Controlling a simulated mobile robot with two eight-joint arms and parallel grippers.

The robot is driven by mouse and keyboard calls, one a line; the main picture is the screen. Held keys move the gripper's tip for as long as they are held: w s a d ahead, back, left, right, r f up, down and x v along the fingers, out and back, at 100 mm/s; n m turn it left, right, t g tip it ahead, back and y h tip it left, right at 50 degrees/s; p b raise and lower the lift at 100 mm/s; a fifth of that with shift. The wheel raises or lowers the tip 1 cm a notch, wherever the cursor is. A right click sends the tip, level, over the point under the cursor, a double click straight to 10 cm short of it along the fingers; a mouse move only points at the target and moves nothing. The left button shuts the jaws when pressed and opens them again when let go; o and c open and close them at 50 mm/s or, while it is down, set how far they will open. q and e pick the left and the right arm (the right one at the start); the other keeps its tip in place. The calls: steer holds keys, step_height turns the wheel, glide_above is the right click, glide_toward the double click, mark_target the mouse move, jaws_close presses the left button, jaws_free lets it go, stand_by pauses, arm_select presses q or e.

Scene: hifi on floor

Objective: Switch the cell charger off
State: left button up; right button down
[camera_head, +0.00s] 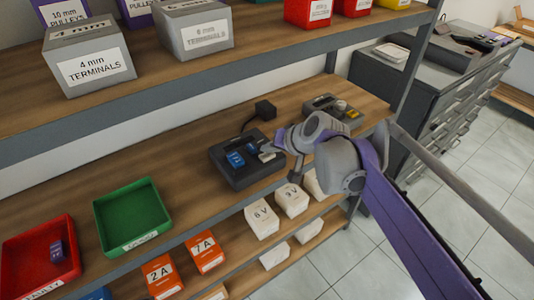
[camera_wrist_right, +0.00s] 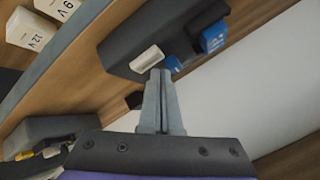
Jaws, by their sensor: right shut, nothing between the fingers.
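The cell charger (camera_head: 250,178) is a dark grey box on the middle shelf, with blue cells (camera_head: 235,159) standing in it. It also fills the upper part of the right wrist view (camera_wrist_right: 125,40), with a blue cell (camera_wrist_right: 213,38) in it. A pale rocker-like switch (camera_wrist_right: 147,60) shows on the charger there. My right gripper (camera_head: 270,149) is shut and empty at the charger's right end. In the wrist view its fingertips (camera_wrist_right: 160,73) are close beside the switch; I cannot tell whether they touch. The switch's on or off position is unclear. My left gripper is out of view.
A black plug adapter (camera_head: 265,110) with a cable stands behind the charger. A grey device (camera_head: 333,108) stands to its right. A green tray (camera_head: 133,215) and a red tray (camera_head: 40,255) holding a small purple-blue cell are at left. An upper shelf (camera_head: 130,85) overhangs.

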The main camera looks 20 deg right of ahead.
mark_target(269, 158)
steer(key=shift+r+p, duration=2.4)
steer(key=shift+r, duration=0.6)
